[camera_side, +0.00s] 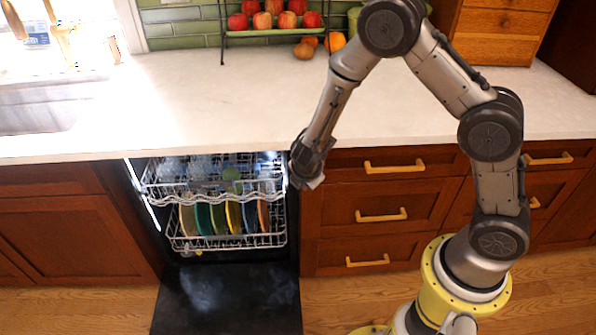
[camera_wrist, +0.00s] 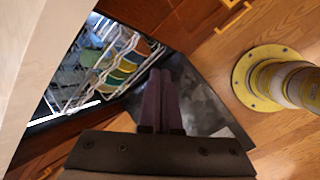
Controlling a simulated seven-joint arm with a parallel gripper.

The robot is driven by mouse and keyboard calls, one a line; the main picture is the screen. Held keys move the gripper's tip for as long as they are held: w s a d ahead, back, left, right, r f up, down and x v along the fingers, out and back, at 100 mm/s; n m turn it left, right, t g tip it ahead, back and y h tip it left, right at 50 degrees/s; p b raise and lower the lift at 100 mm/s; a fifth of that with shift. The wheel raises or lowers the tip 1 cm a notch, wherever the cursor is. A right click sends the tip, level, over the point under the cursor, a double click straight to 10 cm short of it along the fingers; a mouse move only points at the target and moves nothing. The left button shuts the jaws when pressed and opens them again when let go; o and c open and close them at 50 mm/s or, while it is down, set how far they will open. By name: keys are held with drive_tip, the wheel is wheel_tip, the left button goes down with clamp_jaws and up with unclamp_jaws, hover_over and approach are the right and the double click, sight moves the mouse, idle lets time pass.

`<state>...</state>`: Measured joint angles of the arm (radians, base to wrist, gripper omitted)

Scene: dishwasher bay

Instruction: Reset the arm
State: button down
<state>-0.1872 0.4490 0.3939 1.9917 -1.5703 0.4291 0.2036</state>
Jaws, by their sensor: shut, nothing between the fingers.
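My gripper (camera_side: 312,180) points downward in the side view, in front of the counter edge and just right of the open dishwasher. In the wrist view my gripper (camera_wrist: 161,72) shows its two dark fingers pressed together, with nothing between them. The fingers are over the open dishwasher door (camera_wrist: 205,100) in that view. My arm is bent in a high arch in the side view, from the yellow base at the lower right to the gripper.
The dishwasher's lower rack (camera_side: 262,240) holds several coloured plates (camera_side: 218,218); the upper rack (camera_side: 160,196) is above it. The dishwasher door (camera_side: 225,300) lies open. The counter (camera_side: 200,100) is mostly clear. Drawers with yellow handles (camera_side: 381,216) are right of the gripper.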

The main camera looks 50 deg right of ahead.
drive_tip(key=s+d+r+m, duration=0.3)
drive_tip(key=s+r+m, duration=0.15)
drive_tip(key=r, duration=0.45)
drive_tip(key=s+d+r+m, duration=0.2)
drive_tip(key=s+r+m, duration=0.25)
drive_tip(key=r, duration=0.55)
drive_tip(key=s+a+r+m+y, duration=0.2)
drive_tip(key=s+a+r+m, duration=0.1)
drive_tip(key=s, duration=0.5)
drive_tip(key=s+a+r+m+t+y, duration=0.1)
drive_tip(key=s+a+r+m+y, duration=0.1)
drive_tip(key=s, duration=0.7)
wheel_tip(320, 180, up, 2)
drive_tip(key=a+m, duration=0.1)
drive_tip(key=m, duration=0.2)
drive_tip(key=shift+r, duration=0.15)
drive_tip(key=shift+a, duration=0.1)
